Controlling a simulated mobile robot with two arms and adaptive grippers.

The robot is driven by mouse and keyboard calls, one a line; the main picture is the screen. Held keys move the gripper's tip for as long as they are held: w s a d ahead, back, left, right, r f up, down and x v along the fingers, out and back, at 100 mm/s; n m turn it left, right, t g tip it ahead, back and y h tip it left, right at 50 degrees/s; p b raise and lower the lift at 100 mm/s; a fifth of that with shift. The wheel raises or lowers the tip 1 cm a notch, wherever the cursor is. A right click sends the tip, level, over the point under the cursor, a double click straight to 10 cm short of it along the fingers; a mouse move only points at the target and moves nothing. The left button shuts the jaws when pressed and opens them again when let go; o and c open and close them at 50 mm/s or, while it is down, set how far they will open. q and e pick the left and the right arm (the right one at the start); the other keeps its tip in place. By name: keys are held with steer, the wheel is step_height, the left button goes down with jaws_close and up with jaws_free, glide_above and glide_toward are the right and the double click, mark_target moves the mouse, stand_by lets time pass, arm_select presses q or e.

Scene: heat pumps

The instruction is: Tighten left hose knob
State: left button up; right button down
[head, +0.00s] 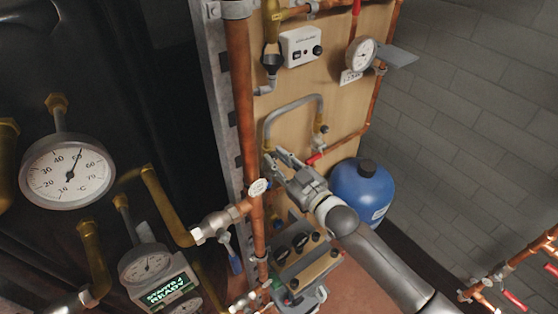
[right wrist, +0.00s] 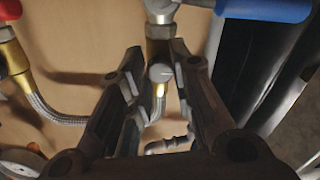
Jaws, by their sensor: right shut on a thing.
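My right gripper (head: 272,158) reaches in from the lower right to the left end of a grey braided hose loop (head: 293,102) on the wooden board. In the right wrist view, my right gripper (right wrist: 156,62) has its two dark fingers on either side of a small grey knob (right wrist: 160,73), and it is shut on it. The knob sits by a brass fitting (right wrist: 158,50) with the hose (right wrist: 158,105) beside it. In the head view the fingers hide the knob. The hose's other end meets a valve (head: 320,142) with a red handle. My left gripper is not in view.
A copper pipe (head: 240,100) runs down just left of the gripper. A blue tank (head: 362,190) stands to the right, close to my arm. A panel with dark knobs (head: 303,252) is below. In the right wrist view, a blue handle (right wrist: 265,9) is near the fingers.

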steer(key=shift+f+m, duration=0.15)
steer(key=shift+m, duration=0.15)
steer(key=c, duration=1.3)
jaws_free()
steer(key=shift+o, duration=0.2)
steer(key=shift+s+d, duration=0.1)
steer(key=shift+s, duration=0.05)
steer(key=v, duration=1.1)
steer(key=shift+s+d, duration=0.2)
steer(key=shift+s, duration=0.05)
